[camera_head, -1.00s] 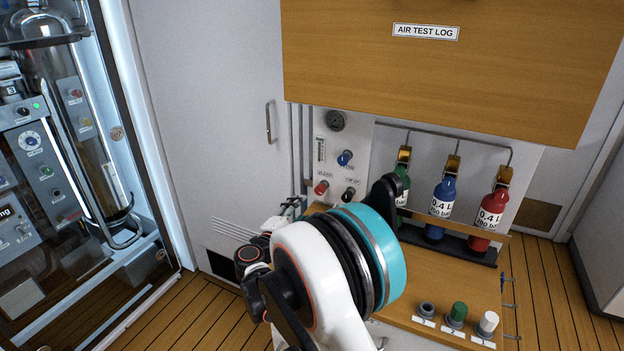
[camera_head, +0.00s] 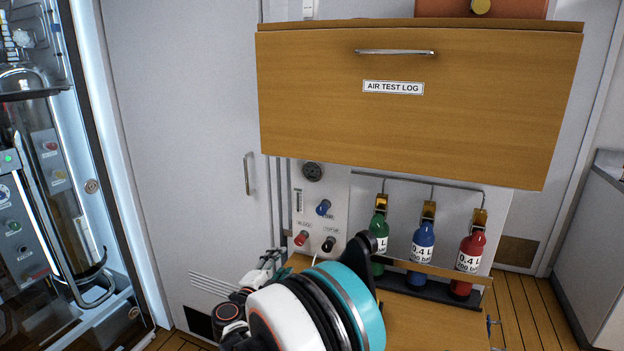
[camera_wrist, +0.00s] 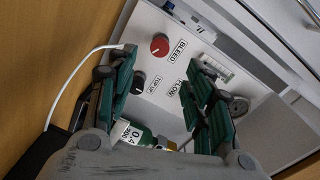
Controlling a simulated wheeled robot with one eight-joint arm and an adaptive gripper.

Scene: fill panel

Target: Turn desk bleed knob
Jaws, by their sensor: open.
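The red bleed knob (camera_head: 301,238) sits low on the left of the pale panel (camera_head: 338,185) in the head view. In the wrist view the red knob (camera_wrist: 160,43) is beside its BLEED label, with the black top-up knob (camera_wrist: 138,82) below it. My gripper (camera_wrist: 162,80) is open and empty, its green-padded fingers spread in front of the panel. The red knob shows beyond the gap between them, nearer the left finger and apart from both. The blue flow knob (camera_head: 323,207) is not visible in the wrist view.
Green (camera_head: 379,243), blue (camera_head: 421,248) and red (camera_head: 470,262) bottles stand right of the knobs. The wooden AIR TEST LOG drawer (camera_head: 420,120) overhangs the panel. A white cable (camera_wrist: 75,75) runs beside the left finger in the wrist view.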

